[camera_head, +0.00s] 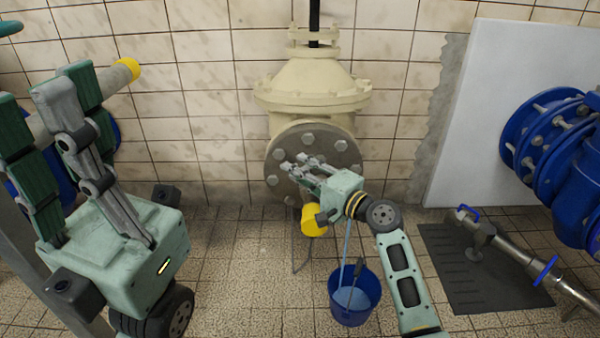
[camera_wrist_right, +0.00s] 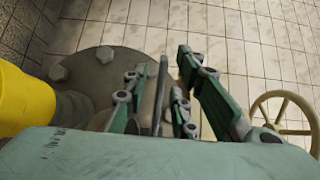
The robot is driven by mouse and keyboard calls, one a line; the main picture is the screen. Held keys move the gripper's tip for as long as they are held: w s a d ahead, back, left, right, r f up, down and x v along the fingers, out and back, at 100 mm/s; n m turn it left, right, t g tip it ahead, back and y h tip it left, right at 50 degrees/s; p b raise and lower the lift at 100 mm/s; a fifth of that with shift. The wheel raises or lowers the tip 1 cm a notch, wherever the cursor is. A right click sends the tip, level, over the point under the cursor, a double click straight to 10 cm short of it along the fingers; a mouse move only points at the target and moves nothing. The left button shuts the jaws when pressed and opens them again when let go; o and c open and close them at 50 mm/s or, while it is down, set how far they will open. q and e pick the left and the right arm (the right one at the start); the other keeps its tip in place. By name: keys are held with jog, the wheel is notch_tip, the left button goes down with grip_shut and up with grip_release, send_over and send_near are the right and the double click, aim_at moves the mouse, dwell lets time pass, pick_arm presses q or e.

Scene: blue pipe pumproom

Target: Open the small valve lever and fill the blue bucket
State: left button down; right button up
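The blue bucket (camera_head: 343,313) stands on the tiled floor below my right gripper. A thin light-blue stream (camera_head: 347,240) runs down into it, and light-blue water shows inside. My right gripper (camera_head: 308,165) is in front of the round bolted flange of the cream valve. In the wrist view its fingers (camera_wrist_right: 160,88) are apart, around a thin dark bar (camera_wrist_right: 162,85) that looks like the small lever; contact cannot be told. The stream's outlet is hidden behind my right arm. My left gripper (camera_head: 48,105) is raised at the left, fingers spread, away from the bucket.
A yellow cylinder (camera_head: 313,222) sits close beside my right gripper. A pale pipe with a yellow end (camera_head: 126,69) passes by my left fingers. Blue flanged pipework (camera_head: 560,130) and a metal pipe with blue handles (camera_head: 515,262) over a dark mat stand right.

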jog(key=v, duration=1.2)
